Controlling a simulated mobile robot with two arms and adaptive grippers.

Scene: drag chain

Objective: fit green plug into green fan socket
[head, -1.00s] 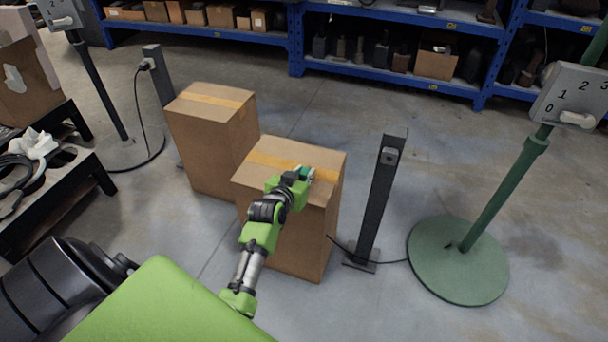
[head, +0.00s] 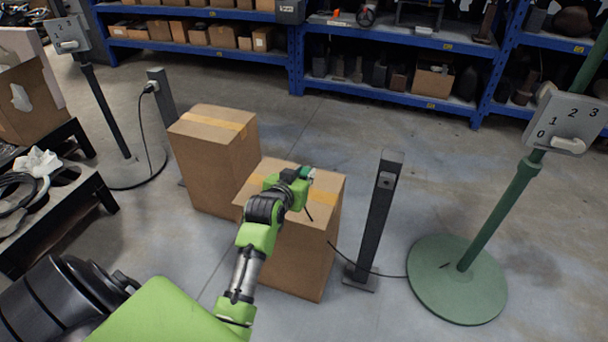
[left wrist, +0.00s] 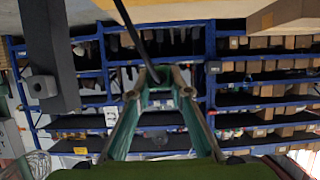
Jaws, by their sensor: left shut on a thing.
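My left gripper (head: 303,176) is shut on the green plug (head: 308,171), which is small and mostly hidden by the fingers. It is above the far part of the nearer cardboard box's top. A dark cord (head: 309,214) hangs below the gripper. In the left wrist view, the fingertips (left wrist: 160,76) close around the plug, with the cord (left wrist: 138,32) running from it. The dark post with a socket (head: 385,181) stands right of the box, apart from the gripper. The socket also shows in the left wrist view (left wrist: 42,87). The green fan stand (head: 458,282) is farther right. My right gripper is out of view.
The nearer cardboard box (head: 303,260) lies under my left arm; another box (head: 208,170) stands behind it at left. A second dark post (head: 161,92) holds a plugged-in cord. Blue shelves (head: 390,95) line the back. A cable (head: 375,272) runs between the socket post and the green stand.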

